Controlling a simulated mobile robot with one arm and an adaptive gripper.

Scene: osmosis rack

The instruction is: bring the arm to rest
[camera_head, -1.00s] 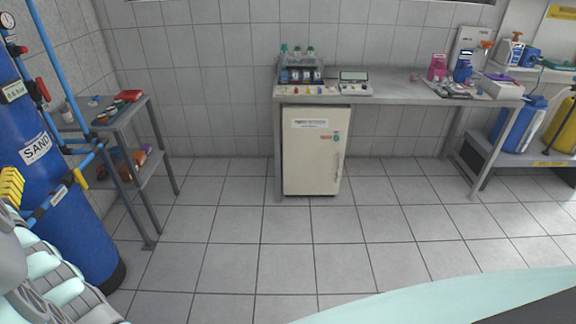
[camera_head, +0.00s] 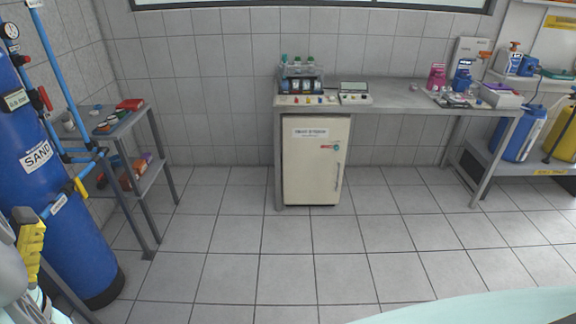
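My arm shows only at the lower left edge, as a pale grey rounded link cut off by the picture edge. A ribbed yellow piece, which looks like a finger of my gripper (camera_head: 30,245), stands upright in front of the blue sand filter tank (camera_head: 62,225). The rest of the gripper is out of the picture or hidden, so its opening and anything between its fingers cannot be made out. Whether it touches the tank cannot be told.
A grey side shelf (camera_head: 140,185) with small items stands right of the tank. A workbench (camera_head: 410,95) with a white cabinet (camera_head: 312,165) below lines the back wall. Blue and yellow canisters (camera_head: 520,130) stand at right. The tiled floor (camera_head: 290,260) is clear.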

